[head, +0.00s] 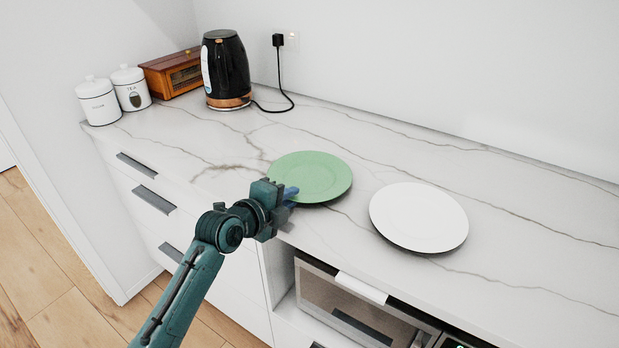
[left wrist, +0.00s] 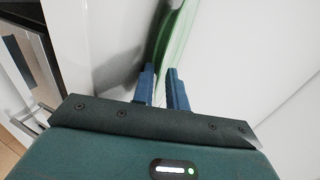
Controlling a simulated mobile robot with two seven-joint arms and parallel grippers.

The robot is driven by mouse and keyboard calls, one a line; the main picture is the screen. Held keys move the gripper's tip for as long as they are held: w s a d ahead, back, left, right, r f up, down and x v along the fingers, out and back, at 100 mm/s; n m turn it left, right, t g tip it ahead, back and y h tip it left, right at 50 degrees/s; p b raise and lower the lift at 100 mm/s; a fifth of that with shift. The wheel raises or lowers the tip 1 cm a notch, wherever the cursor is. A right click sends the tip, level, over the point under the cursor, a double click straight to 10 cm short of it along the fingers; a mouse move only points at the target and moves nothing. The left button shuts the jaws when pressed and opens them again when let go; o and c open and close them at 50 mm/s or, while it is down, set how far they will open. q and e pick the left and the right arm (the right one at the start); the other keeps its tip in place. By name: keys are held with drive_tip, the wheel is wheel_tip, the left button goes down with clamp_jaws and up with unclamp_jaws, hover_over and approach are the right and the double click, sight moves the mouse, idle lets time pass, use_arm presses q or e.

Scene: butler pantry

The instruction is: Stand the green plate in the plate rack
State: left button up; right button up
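The green plate (head: 312,176) lies on the marble counter, left of a white plate (head: 420,217). My left gripper (head: 291,192) is at the green plate's near left edge in the head view. In the left wrist view, its two blue fingers (left wrist: 161,80) stand apart, with a gap between them. The green plate's rim (left wrist: 174,45) shows nearly edge-on and reaches in between the fingertips. I see no clear sign that the fingers press on it. No plate rack shows in either view. My right gripper is not in view.
A black kettle (head: 226,70), a wooden box (head: 172,73) and two white canisters, one on the left (head: 98,101) and one on the right (head: 131,88), stand at the back left. A microwave-like appliance (head: 345,300) sits below the counter. The counter (head: 540,240) right of the white plate is clear.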

use_arm(q)
drive_tip(key=shift+c, duration=0.3)
clamp_jaws()
drive_tip(key=shift+r, duration=0.15)
wheel_tip(320, 180, up, 10)
idle(0.5)
idle(1.8)
drive_tip(key=s+a+f+n+t+y+p, duration=0.1)
drive_tip(key=s+a+n+y+p, duration=0.1)
drive_tip(key=s+a, duration=0.7)
drive_tip(key=s+a+f+n+t+y+p, duration=0.1)
drive_tip(key=s+a+f+n+y+p, duration=0.1)
drive_tip(key=s+a+n+y, duration=0.3)
drive_tip(key=s+a+y, duration=0.1)
drive_tip(key=s+a, duration=0.3)
drive_tip(key=s, duration=0.2)
drive_tip(key=shift+s+f+t, duration=0.25)
drive_tip(key=shift+f+t, duration=0.05)
drive_tip(key=shift+t, duration=0.1)
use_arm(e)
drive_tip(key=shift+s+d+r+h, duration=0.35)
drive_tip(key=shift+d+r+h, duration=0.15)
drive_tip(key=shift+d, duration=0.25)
